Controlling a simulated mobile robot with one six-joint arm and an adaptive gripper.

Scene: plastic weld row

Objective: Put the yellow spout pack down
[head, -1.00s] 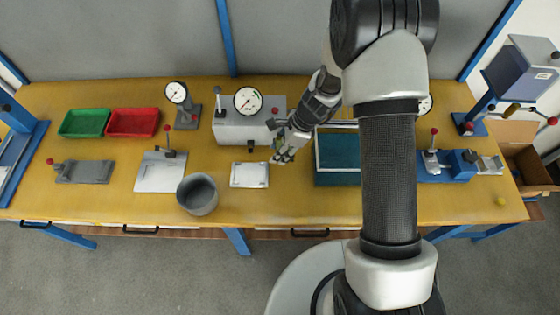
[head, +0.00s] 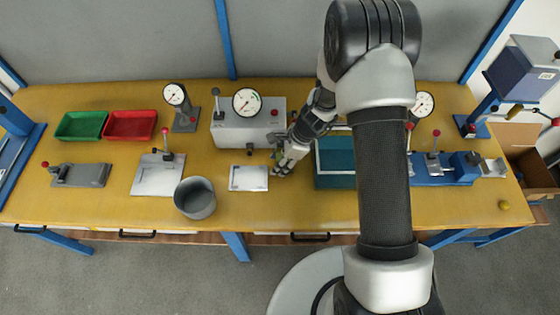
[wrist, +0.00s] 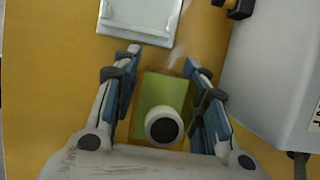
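The yellow spout pack (wrist: 160,92) shows in the wrist view as a yellow-green block with a round dark spout cap ringed in white. It sits between the two fingers of my gripper (wrist: 161,62), which lie close along its sides and appear shut on it. In the head view my gripper (head: 281,170) is low over the bench, just right of a pale flat plate (head: 248,178). The pack shows there only as a small greenish patch (head: 277,154), partly hidden by the gripper. Whether its base touches the bench cannot be told.
A grey gauge box (head: 232,132) stands behind the gripper. A teal tray (head: 334,181) is close on its right. A grey cup (head: 195,198) stands to the left. Bare yellow bench (head: 270,212) lies in front of the plate.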

